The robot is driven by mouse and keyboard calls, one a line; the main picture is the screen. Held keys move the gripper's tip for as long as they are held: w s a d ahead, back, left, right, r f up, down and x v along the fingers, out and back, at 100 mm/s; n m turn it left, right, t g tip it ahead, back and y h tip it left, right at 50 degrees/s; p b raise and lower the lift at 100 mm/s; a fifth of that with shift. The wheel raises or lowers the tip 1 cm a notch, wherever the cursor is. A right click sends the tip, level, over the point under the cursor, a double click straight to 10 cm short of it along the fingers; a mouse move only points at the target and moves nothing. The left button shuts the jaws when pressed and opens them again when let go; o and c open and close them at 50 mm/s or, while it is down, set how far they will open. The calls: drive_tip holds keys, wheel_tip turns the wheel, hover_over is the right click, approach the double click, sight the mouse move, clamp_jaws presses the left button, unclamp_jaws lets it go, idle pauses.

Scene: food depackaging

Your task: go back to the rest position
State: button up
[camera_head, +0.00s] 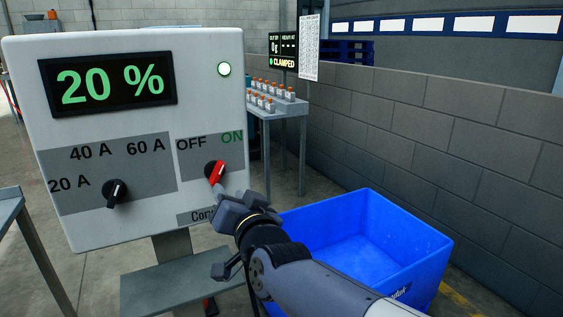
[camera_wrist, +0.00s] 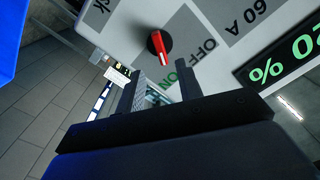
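My gripper (camera_head: 232,205) is in front of the lower right of the white control box (camera_head: 130,222), just below the red switch (camera_head: 216,172). In the wrist view my gripper (camera_wrist: 159,84) has its two dark fingers apart with nothing between them. The red switch (camera_wrist: 158,46) lies beyond the fingertips and appears clear of them. In the head view its red handle tilts up and right toward ON. My gripper partly hides a label below the switch.
A black dial (camera_head: 115,194) sits by the ampere marks. An empty-looking blue bin (camera_head: 423,268) stands right of the box, behind my arm. A table (camera_head: 290,108) with several orange-capped bottles and a screen (camera_head: 283,52) reading CLAMPED are behind. A grey block wall runs along the right.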

sight(218, 176)
drive_tip(key=x, duration=0.9)
drive_tip(key=shift+w, duration=0.15)
